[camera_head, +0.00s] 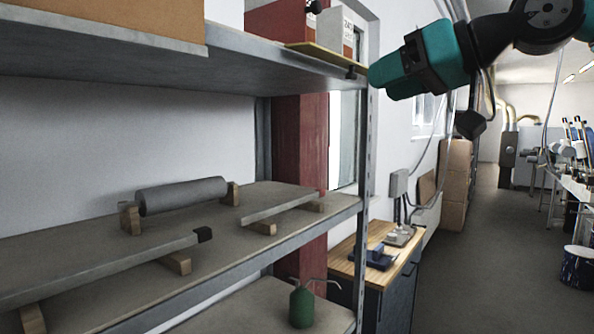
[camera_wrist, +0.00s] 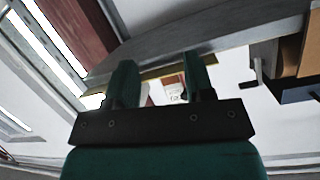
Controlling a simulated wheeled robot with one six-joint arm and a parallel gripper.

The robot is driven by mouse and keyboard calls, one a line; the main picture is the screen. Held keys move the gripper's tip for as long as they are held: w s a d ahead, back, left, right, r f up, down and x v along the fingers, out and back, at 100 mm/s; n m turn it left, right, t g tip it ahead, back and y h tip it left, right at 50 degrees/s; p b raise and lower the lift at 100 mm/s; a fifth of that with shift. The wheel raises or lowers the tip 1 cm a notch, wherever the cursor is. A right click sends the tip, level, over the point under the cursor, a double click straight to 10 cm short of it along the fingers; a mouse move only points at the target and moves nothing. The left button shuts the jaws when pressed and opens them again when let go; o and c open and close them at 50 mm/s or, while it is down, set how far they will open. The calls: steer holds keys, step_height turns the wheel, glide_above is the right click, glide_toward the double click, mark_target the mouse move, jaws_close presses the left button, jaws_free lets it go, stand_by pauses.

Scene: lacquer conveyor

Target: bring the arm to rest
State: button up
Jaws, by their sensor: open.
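My gripper (camera_head: 386,78) is teal and black and hangs in the air at the upper right of the head view, by the right end of the upper shelf (camera_head: 255,60). In the wrist view my gripper (camera_wrist: 160,78) has its two teal fingers apart. No held object shows between them; small white and reddish shapes show beyond. The shelf edge (camera_wrist: 220,40) crosses behind the fingertips. How far the fingers are from the shelf is hard to tell.
A yellow board (camera_head: 325,59) juts from the upper shelf near my gripper. A grey roller (camera_head: 182,195) lies on wooden blocks on the middle shelf. A green bottle (camera_head: 302,305) stands below. A wooden-topped cabinet (camera_head: 345,262) stands beside the rack. The aisle floor (camera_head: 490,270) at right is open.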

steer(key=s+a+f+g+h, duration=0.15)
steer(key=s+f, duration=0.35)
steer(key=f, duration=0.5)
steer(key=s+a+f+g+h, duration=0.1)
steer(key=s+f+g+h, duration=0.2)
steer(key=f, duration=0.7)
steer(key=s+d+f+g+h, duration=0.2)
steer(key=s+f+g, duration=0.3)
steer(key=s+f, duration=0.9)
steer(key=shift+s+d+b, duration=0.45)
steer(key=shift+s+d, duration=0.15)
steer(key=shift+d, duration=0.1)
